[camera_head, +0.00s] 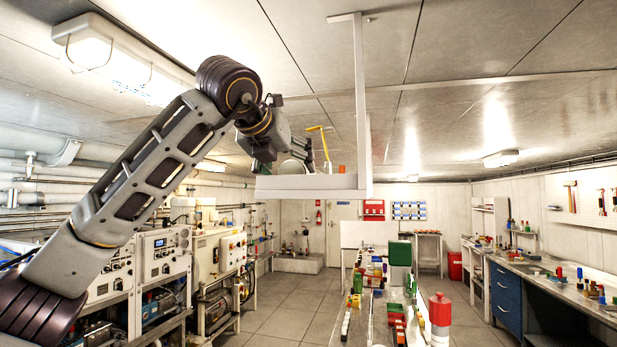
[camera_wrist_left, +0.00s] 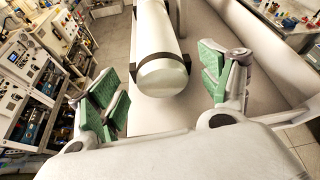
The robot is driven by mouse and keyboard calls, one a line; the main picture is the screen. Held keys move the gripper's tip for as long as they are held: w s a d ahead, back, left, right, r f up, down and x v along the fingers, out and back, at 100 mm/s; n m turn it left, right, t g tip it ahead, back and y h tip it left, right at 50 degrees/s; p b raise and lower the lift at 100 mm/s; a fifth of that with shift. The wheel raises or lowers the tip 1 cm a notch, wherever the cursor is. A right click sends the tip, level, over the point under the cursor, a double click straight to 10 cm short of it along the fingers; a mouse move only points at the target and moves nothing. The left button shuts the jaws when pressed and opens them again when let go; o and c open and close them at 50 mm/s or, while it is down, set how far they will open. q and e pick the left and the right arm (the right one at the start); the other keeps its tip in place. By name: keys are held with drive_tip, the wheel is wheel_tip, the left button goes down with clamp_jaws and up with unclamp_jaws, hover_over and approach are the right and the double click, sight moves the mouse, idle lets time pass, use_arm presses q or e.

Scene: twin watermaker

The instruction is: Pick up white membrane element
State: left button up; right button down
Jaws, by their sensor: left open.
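The white membrane element (camera_wrist_left: 160,42) is a white cylinder with dark bands, seen end-on in the left wrist view. It lies on a pale shelf (camera_wrist_left: 215,60). In the head view, a rounded white end of it (camera_head: 292,167) seems to show just above the rim of the hanging white shelf (camera_head: 305,188). My left gripper (camera_head: 287,155) is over that shelf. Its green-padded fingers are wide apart and empty, and the near end of the cylinder shows between them in the left wrist view (camera_wrist_left: 165,85). I cannot tell whether they touch it. My right gripper is not in view.
A white post (camera_head: 361,100) holds the shelf from the ceiling. A yellow tool (camera_head: 323,142) and a small orange item (camera_head: 341,169) are on the shelf. Machines line the left wall.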

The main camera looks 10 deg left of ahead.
use_arm(q)
drive_tip(key=shift+p+x, duration=0.5)
drive_tip(key=shift+x, duration=1.15)
drive_tip(key=c, duration=1.3)
drive_tip(key=shift+r, duration=0.15)
drive_tip(key=shift+c, duration=1.1)
drive_tip(key=shift+r, duration=0.1)
